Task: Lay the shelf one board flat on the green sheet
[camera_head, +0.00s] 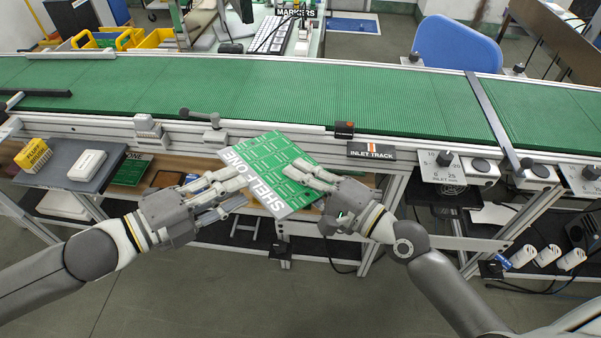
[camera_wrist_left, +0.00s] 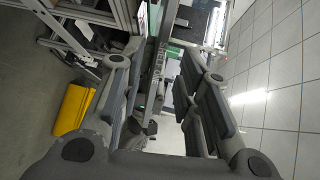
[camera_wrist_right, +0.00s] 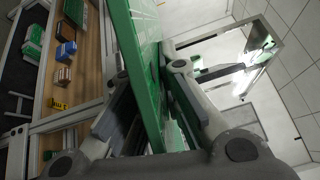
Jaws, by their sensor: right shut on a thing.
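The shelf one board (camera_head: 265,165) is green with printed circuits and a white strip lettered SHELF ONE. It is held tilted in front of the conveyor. My right gripper (camera_head: 315,180) is shut on its right side; the green face runs between the fingers in the right wrist view (camera_wrist_right: 150,75). My left gripper (camera_head: 238,190) is open at the lettered left edge, with the edge-on board (camera_wrist_left: 157,65) between its spread fingers in the left wrist view. A green sheet (camera_head: 130,168) lettered ONE lies on the wooden lower shelf, partly hidden by the grey tray.
The green conveyor belt (camera_head: 300,95) crosses behind, with a metal rail and an INLET TRACK sign (camera_head: 371,151) along its front. A grey tray (camera_head: 75,168) with a yellow box (camera_head: 33,154) and white case stands left. Small boxes (camera_wrist_right: 65,50) sit on the wooden shelf.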

